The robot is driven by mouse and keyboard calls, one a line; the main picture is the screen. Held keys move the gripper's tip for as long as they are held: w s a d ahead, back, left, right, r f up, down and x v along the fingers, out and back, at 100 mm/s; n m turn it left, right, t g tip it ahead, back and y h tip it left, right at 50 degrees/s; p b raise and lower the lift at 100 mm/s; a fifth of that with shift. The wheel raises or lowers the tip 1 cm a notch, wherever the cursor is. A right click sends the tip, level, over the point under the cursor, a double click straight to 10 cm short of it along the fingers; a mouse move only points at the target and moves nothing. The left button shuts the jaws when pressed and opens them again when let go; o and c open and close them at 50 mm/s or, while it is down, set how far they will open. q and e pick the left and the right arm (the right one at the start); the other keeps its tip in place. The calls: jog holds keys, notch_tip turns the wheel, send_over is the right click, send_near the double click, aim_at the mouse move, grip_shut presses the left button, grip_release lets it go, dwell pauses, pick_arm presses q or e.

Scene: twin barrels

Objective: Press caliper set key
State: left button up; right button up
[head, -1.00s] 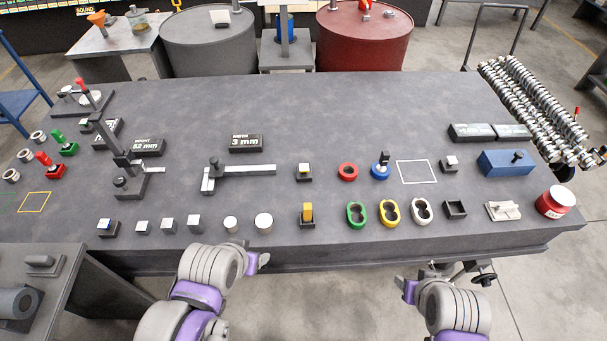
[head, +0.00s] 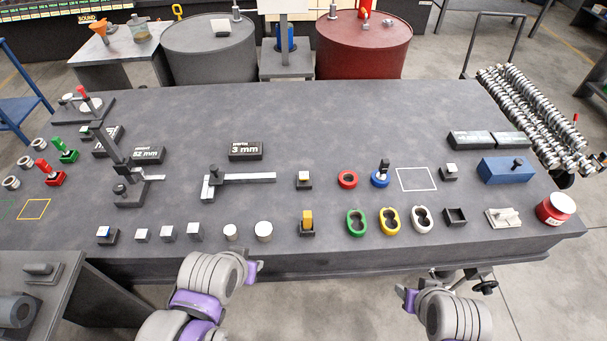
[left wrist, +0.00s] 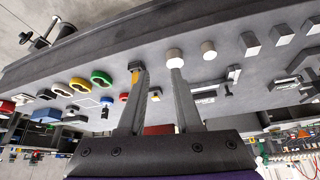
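The caliper (head: 240,180) lies mid-table at the left of centre, with a black display (head: 246,150) reading 3 mm behind it. A small white-topped key on a dark base (head: 304,180) stands just right of the caliper. A yellow key (head: 307,218) stands nearer the front edge. I cannot read a label on either key. In the left wrist view, my left gripper (left wrist: 157,88) is open and empty, with the yellow key (left wrist: 136,75) beyond one fingertip. My left arm is at the front edge in the head view. My right arm (head: 408,297) shows at lower right; its fingers are unclear.
Two pale cylinders (head: 264,231) and several small blocks (head: 167,233) line the front left. Green, yellow and white rings (head: 389,220) stand right of the yellow key. A height gauge (head: 122,165) rises at left. The table's back middle is clear.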

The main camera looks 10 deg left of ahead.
pick_arm(q)
grip_shut()
dwell(1.4)
